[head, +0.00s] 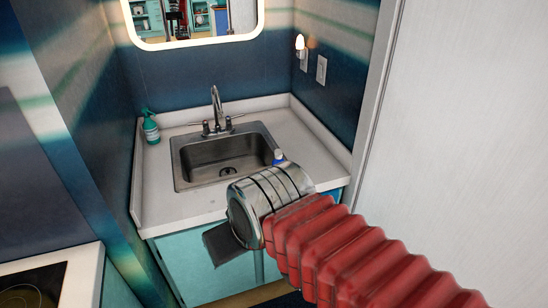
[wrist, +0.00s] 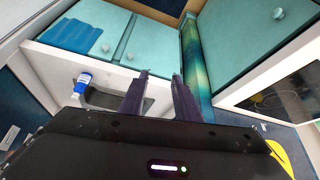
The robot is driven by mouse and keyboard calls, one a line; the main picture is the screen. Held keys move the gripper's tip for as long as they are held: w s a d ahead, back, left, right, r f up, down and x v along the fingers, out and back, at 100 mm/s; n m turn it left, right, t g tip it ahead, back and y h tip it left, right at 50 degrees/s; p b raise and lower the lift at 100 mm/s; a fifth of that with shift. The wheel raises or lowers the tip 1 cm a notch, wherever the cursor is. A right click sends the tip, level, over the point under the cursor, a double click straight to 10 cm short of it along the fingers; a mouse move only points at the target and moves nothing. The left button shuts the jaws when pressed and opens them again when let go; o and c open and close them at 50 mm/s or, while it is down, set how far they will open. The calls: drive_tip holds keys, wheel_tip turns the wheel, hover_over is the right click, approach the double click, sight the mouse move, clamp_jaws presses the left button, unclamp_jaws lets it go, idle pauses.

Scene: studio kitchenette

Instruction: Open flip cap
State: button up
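A small blue and white bottle (head: 278,156) stands on the counter at the right front of the sink, partly hidden behind my wrist. It also shows in the wrist view (wrist: 83,83), left of my fingers. Its cap is too small to tell open from closed. My gripper (wrist: 161,75) has its two dark fingers apart with nothing between them. It is apart from the bottle. In the head view my wrist hides most of the gripper in front of the counter's front edge.
The steel sink (head: 222,158) with its faucet (head: 216,108) fills the middle of the counter (head: 160,205). A green spray bottle (head: 151,130) stands at the back left. A stovetop (head: 32,285) is at lower left. A white wall (head: 465,130) stands on the right.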

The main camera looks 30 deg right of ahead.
drive_tip(key=shift+a, duration=0.1)
drive_tip(key=w+d+f+m+t+h, duration=0.1)
drive_tip(key=w+d+f+t+h, duration=0.15)
drive_tip(key=w+d, duration=0.75)
drive_tip(key=w+d+f+t+h, duration=0.1)
drive_tip(key=w+d+f+t, duration=0.2)
drive_tip(key=w+d, duration=0.7)
drive_tip(key=s+d+f+m+t, duration=0.1)
drive_tip(key=s+d+f+t, duration=0.1)
drive_tip(key=d+f+t, duration=0.4)
drive_tip(key=d+f, duration=0.2)
drive_tip(key=d, duration=0.2)
drive_tip(key=shift+s+d+f, duration=0.2)
drive_tip(key=shift+d+f, duration=0.05)
drive_tip(key=shift+d, duration=0.1)
drive_tip(key=shift+w+t, duration=0.1)
drive_tip(key=shift+t, duration=0.15)
